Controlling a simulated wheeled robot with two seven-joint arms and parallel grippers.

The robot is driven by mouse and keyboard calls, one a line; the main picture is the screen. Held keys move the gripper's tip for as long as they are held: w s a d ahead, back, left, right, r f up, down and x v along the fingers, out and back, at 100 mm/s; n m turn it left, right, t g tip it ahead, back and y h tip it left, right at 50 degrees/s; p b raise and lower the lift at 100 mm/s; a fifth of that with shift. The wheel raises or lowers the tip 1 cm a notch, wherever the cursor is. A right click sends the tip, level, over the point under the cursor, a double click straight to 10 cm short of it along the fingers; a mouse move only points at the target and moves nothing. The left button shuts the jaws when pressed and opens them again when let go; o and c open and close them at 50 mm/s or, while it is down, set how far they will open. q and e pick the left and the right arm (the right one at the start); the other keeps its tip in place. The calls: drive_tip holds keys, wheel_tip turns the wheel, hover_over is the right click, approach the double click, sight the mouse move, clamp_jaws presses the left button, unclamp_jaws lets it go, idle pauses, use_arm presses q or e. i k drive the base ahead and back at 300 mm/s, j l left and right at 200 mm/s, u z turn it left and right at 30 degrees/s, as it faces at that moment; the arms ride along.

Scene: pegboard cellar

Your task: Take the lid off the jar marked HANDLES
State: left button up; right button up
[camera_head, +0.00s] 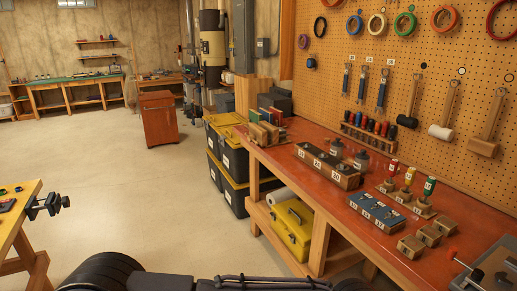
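Two small dark jars stand on the red-brown workbench (285,148) behind a long dark box with numbered compartments (328,166). One jar (337,148) is farther left and the other jar (361,161) is just right of it. Both have dark tops that look like lids. Any writing on them is too small to read, so I cannot tell which is marked HANDLES. The box partly hides their lower parts. Dark parts of my own body cross the bottom edge of the view. Neither gripper can be made out.
A blue numbered block (376,212), screwdrivers in a wooden stand (408,201) and small wooden blocks (428,236) occupy the bench's right part. A pegboard (405,60) with hanging tools rises behind. Black-and-yellow bins (232,165) stand beyond the bench. The floor at left is open.

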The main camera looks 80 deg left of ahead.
sight(337, 143)
drive_tip(key=u, duration=2.2)
drive_tip(key=i+j+z, duration=0.1)
drive_tip(key=z, duration=1)
drive_tip(key=i+j+z, duration=0.15)
drive_tip(key=j+z, duration=0.3)
drive_tip(key=j, duration=0.15)
drive_tip(key=i+j+z, duration=0.1)
drive_tip(key=j+z, duration=0.3)
drive_tip(key=j, duration=0.2)
drive_tip(key=j+z, duration=0.45)
drive_tip(key=j, duration=0.2)
